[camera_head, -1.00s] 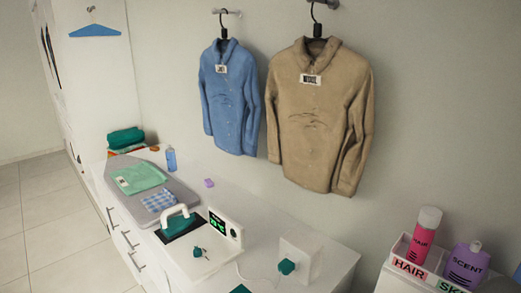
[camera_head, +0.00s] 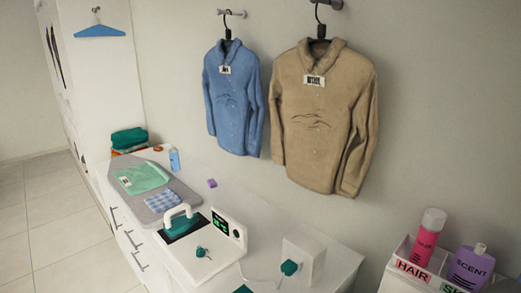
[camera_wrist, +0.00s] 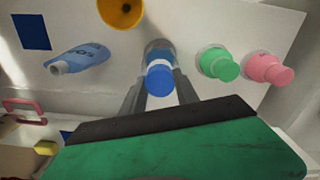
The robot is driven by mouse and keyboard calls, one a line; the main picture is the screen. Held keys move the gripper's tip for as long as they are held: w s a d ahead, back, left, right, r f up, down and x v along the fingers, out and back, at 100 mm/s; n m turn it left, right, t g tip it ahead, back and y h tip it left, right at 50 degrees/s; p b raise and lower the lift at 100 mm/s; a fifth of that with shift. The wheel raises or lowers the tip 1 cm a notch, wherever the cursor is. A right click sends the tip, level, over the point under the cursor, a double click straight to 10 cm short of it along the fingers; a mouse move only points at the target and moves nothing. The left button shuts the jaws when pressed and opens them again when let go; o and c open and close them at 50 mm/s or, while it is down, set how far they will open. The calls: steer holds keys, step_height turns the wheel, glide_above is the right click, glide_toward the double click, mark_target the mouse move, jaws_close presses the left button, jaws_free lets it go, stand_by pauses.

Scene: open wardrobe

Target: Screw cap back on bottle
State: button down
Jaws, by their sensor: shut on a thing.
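In the wrist view a blue cap (camera_wrist: 160,80) is between the two fingers of my gripper (camera_wrist: 161,84), which is shut on it. A pale ring and the top of a clear blue bottle (camera_wrist: 158,48) show just beyond the cap, in line with it. Whether the cap is seated on the bottle or its threads engage cannot be told from this angle. The fingers hide the sides of the cap. My gripper does not show in the head view.
A green-capped bottle (camera_wrist: 217,63) and a pink-capped bottle (camera_wrist: 268,68) stand close on the right. A light-blue bottle (camera_wrist: 82,60) lies on the left, and an orange round thing (camera_wrist: 122,10) is beyond. In the head view, shirts (camera_head: 232,95) hang above a cluttered white counter (camera_head: 215,187).

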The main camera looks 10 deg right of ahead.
steer(key=m, duration=1.4)
steer(key=shift+m, duration=0.3)
steer(key=c, duration=0.8)
jaws_free()
steer(key=shift+c, duration=0.2)
steer(key=shift+c, duration=0.4)
